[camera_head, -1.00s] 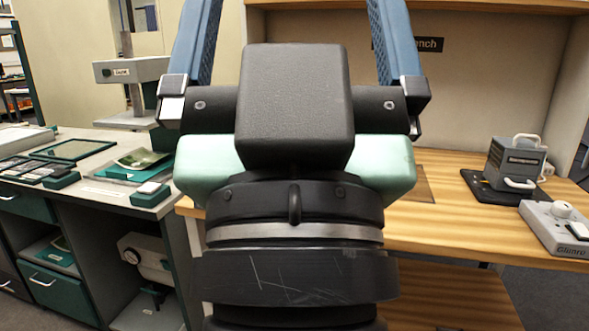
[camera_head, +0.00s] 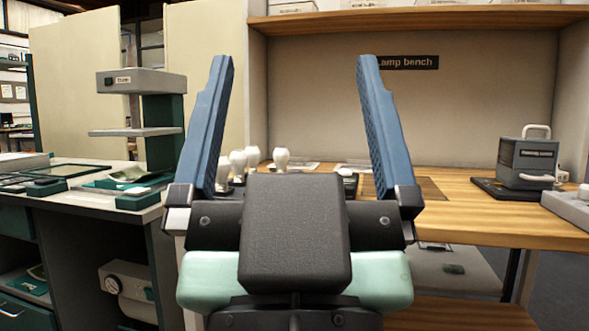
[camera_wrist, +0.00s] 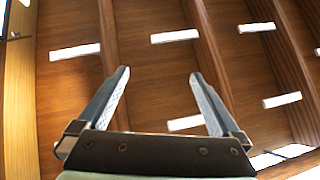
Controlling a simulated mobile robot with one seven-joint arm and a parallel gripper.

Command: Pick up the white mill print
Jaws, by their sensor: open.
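My gripper (camera_head: 295,60) stands upright in the middle of the head view, with its two blue fingers wide apart and nothing between them. In the wrist view my gripper (camera_wrist: 159,74) is also open and empty, against a brown wooden ceiling with white light strips. I cannot make out a white mill print for certain. Pale flat pieces (camera_head: 302,167) lie at the back of the wooden bench, seen between the fingers, too small to identify. The gripper body hides part of the bench top.
White bulb-shaped things (camera_head: 281,158) stand at the bench's back left. A grey box with a handle (camera_head: 527,160) stands on the right of the wooden bench (camera_head: 460,205). A shelf (camera_head: 420,20) runs above. A grey stand (camera_head: 142,82) rises from the left counter.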

